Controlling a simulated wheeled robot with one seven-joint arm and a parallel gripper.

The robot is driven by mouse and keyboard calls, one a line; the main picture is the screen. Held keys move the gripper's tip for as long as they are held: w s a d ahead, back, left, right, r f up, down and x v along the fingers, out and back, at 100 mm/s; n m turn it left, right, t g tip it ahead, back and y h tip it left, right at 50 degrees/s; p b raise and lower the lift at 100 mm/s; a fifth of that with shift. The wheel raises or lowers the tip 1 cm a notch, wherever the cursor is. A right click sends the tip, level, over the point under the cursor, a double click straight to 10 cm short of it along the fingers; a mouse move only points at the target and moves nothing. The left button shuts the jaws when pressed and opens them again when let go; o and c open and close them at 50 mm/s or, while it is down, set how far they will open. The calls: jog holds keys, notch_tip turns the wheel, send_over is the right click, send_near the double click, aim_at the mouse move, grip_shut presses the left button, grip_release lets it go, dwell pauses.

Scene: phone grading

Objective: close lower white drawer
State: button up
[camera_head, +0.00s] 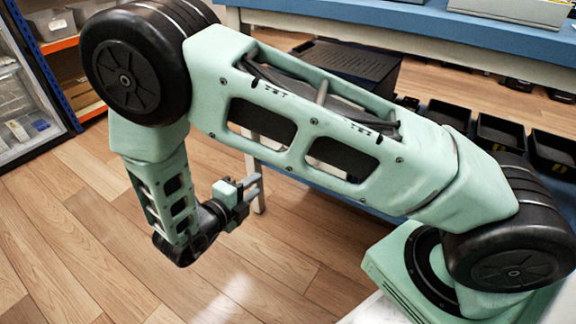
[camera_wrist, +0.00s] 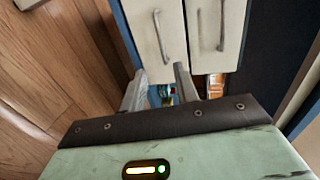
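In the wrist view two white drawer fronts stand side by side at the top: one on the left (camera_wrist: 153,22) and one on the right (camera_wrist: 232,22). Each has a grey bar handle. I cannot tell which is the lower white drawer. Small coloured items show just past the edges of the fronts, so at least one drawer appears partly open. My gripper (camera_wrist: 160,70) is open and empty, its fingertips close to the left front's near edge; contact is unclear. In the head view my gripper (camera_head: 256,186) hangs above the wooden floor, and the drawers are not visible.
A blue-topped workbench (camera_head: 400,22) runs along the back. A black crate (camera_head: 350,62) and several black bins (camera_head: 500,135) stand beneath or beside it. A shelf unit with a blue post (camera_head: 45,65) is at the left. The wooden floor (camera_head: 90,240) at the lower left is clear.

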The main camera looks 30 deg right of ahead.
jog(key=b+x, duration=0.6)
jog(key=x, duration=1)
jog(key=shift+d, duration=0.2)
jog(key=shift+w, duration=0.1)
grip_shut()
